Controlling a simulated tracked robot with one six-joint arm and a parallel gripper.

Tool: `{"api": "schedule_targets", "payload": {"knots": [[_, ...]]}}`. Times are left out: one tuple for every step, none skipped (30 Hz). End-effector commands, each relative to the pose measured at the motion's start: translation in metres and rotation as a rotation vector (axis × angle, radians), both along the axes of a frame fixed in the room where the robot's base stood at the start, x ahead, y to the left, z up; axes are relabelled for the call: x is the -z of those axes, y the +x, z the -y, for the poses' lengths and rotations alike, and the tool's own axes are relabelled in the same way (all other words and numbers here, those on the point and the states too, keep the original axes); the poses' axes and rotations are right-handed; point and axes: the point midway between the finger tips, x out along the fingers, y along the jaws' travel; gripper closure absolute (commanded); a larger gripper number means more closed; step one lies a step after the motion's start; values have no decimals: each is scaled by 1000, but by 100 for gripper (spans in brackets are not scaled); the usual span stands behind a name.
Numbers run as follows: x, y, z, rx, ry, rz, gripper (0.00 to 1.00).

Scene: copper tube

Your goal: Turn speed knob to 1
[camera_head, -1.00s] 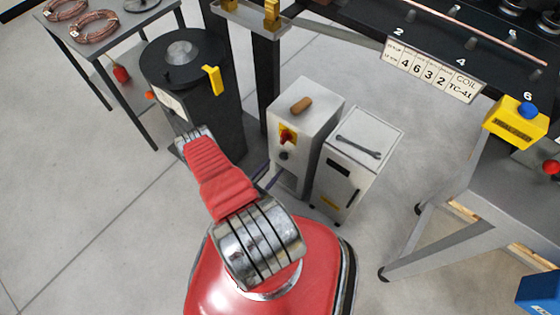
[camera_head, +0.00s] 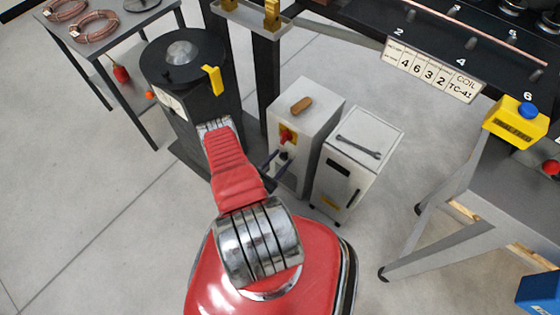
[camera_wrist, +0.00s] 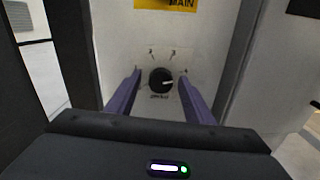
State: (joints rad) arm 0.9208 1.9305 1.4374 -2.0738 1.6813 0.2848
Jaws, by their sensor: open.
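The speed knob (camera_wrist: 161,81) is a round black dial with a white pointer mark on the front of a light grey cabinet (camera_head: 309,98). In the wrist view the pointer points right, toward a small mark at the right; other small marks sit above the knob. In the head view the knob (camera_head: 283,156) shows small below a red switch. My gripper (camera_wrist: 160,90) is open, its two purple-grey fingers to the left and right of the knob. The gripper (camera_head: 276,164) also shows in the head view, close to the cabinet front. I cannot tell whether the fingers touch the knob.
A red and yellow main switch (camera_head: 287,136) is above the knob. A second cabinet (camera_head: 372,135) with a wrench on top stands at the right. A black drum-shaped machine (camera_head: 170,70) stands at the left. Dark posts flank the panel in the wrist view.

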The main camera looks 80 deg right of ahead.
Motion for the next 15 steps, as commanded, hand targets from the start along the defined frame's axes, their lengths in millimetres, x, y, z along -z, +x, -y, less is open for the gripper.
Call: {"api": "schedule_targets", "payload": {"knots": [[0, 0, 0, 0, 0, 0, 55], [0, 0, 0, 0, 0, 0, 57], [0, 0, 0, 0, 0, 0, 60], [0, 0, 0, 0, 0, 0, 62], [0, 0, 0, 0, 0, 0, 64], [0, 0, 0, 0, 0, 0, 67], [0, 0, 0, 0, 0, 0, 69], [0, 0, 0, 0, 0, 0, 71], [0, 0, 0, 0, 0, 0, 74], [0, 0, 0, 0, 0, 0, 76], [0, 0, 0, 0, 0, 0, 78], [0, 0, 0, 0, 0, 0, 81], [0, 0, 0, 0, 0, 0, 83], [0, 0, 0, -1, 0, 1, 85], [0, 0, 0, -1, 0, 1, 88]]}}
